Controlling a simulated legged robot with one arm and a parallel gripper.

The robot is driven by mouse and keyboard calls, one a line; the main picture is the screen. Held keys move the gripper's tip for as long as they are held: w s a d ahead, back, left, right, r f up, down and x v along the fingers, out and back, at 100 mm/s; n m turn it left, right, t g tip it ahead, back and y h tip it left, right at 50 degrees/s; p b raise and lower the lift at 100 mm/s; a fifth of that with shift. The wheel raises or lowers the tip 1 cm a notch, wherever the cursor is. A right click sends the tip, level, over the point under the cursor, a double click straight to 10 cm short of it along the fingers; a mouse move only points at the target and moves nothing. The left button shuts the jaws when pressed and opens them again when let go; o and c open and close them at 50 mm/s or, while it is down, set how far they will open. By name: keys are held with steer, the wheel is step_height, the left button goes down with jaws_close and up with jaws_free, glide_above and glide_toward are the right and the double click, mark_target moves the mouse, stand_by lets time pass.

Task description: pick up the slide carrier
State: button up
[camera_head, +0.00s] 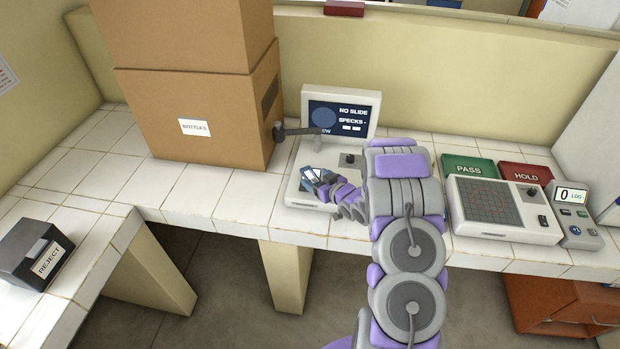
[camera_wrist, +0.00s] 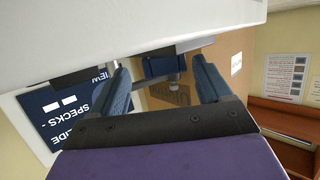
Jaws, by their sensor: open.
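My gripper (camera_head: 316,182) is over the front left part of the white slide viewer's base (camera_head: 299,194). It is open. In the wrist view its two blue-padded fingers (camera_wrist: 163,86) stand apart on either side of a dark blue block (camera_wrist: 160,66). The block is close to the white base, which fills the top of that upside-down view. The block may be the slide carrier, but I cannot tell for sure. I see no clear touch between it and the fingers. In the head view, my gripper and arm hide much of this spot.
The viewer's screen (camera_head: 344,114) reads "NO SLIDE". Stacked cardboard boxes (camera_head: 223,130) stand left of it. Right of my arm are a gridded tray device (camera_head: 496,206), a green PASS pad (camera_head: 468,167), a red HOLD pad (camera_head: 524,175) and a counter (camera_head: 579,226). A REJECT box (camera_head: 27,252) is far left.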

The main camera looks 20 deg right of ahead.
mark_target(314, 180)
steer(key=shift+w+d+f, duration=0.1)
steer(key=shift+w+f, duration=0.05)
steer(key=shift+w, duration=0.25)
steer(key=shift+w+d+f, duration=0.1)
steer(key=shift+w, duration=0.3)
steer(key=shift+a, duration=0.45)
steer(key=shift+a+r, duration=0.15)
steer(key=shift+a, duration=0.25)
steer(key=c, duration=0.3)
steer(key=shift+d, duration=0.1)
steer(key=c, duration=0.3)
steer(key=shift+s+d, duration=0.1)
steer(key=shift+d, duration=0.4)
steer(key=c, duration=0.4)
steer(key=shift+c, duration=1)
steer(key=shift+a, duration=0.35)
steer(key=shift+c, duration=0.2)
steer(key=shift+r, duration=0.4)
steer(key=r, duration=0.2)
steer(key=p, duration=0.1)
steer(key=shift+s+r, duration=0.25)
steer(key=shift+r, duration=0.15)
steer(key=s+a+r+p, duration=0.1)
steer(key=s+a+p, duration=0.5)
steer(key=s, duration=0.6)
steer(key=a, duration=0.2)
steer(key=shift+s+a+r+p, duration=0.2)
steer(key=shift+s+a+p, duration=0.05)
steer(key=shift+a+p, duration=0.1)
